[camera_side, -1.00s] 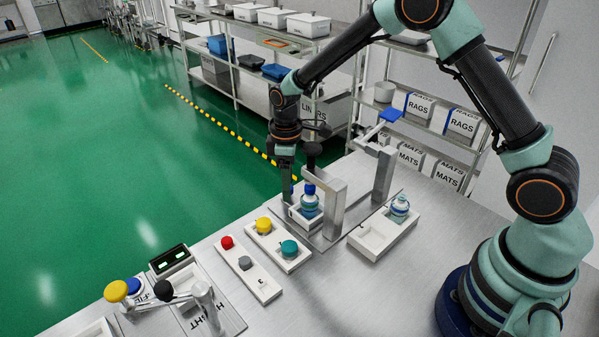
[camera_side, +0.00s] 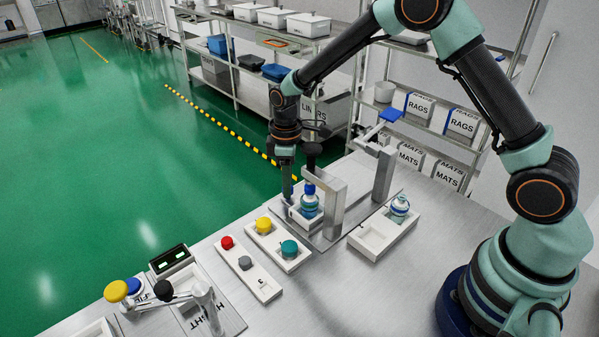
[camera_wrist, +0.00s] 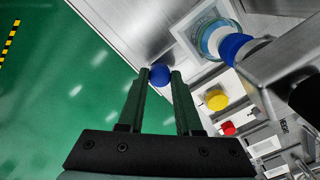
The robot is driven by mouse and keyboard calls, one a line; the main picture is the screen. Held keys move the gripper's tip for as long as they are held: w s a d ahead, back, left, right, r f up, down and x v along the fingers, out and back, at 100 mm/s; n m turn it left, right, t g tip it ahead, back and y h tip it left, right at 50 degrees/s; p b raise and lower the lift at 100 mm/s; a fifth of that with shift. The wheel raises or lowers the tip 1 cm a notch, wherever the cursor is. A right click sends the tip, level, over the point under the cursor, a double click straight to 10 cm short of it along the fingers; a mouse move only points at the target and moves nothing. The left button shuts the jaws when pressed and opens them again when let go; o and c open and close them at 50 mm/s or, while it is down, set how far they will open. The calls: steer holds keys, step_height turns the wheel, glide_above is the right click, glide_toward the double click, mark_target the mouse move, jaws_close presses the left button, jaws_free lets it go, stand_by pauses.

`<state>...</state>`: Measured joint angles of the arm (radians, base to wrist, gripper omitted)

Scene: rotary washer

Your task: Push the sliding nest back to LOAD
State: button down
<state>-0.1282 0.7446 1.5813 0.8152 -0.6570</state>
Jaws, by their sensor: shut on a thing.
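The sliding nest (camera_side: 297,217) is a small white tray on a grey metal plate beside an upright metal frame. A bottle (camera_side: 309,207) with a blue cap stands in it. In the wrist view the nest (camera_wrist: 181,27) shows at the top, with the bottle (camera_wrist: 212,42) inside. My gripper (camera_side: 289,197) points down at the nest's left side. In the wrist view my gripper (camera_wrist: 160,76) has its fingertips shut on a round blue knob (camera_wrist: 159,74). How the knob joins the nest is hidden.
The metal frame (camera_side: 337,205) stands close to the right of the nest. A white tray (camera_side: 366,243) with another bottle lies to the right. Yellow (camera_side: 264,225), teal (camera_side: 289,249) and red (camera_side: 227,242) buttons are in front. Levers stand at the lower left.

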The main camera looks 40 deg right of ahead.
stand_by(0.9)
steer(key=d, duration=1)
steer(key=shift+r, duration=0.1)
steer(key=c, duration=0.6)
jaws_free()
step_height(320, 180, up, 12)
steer(key=shift+r, duration=0.1)
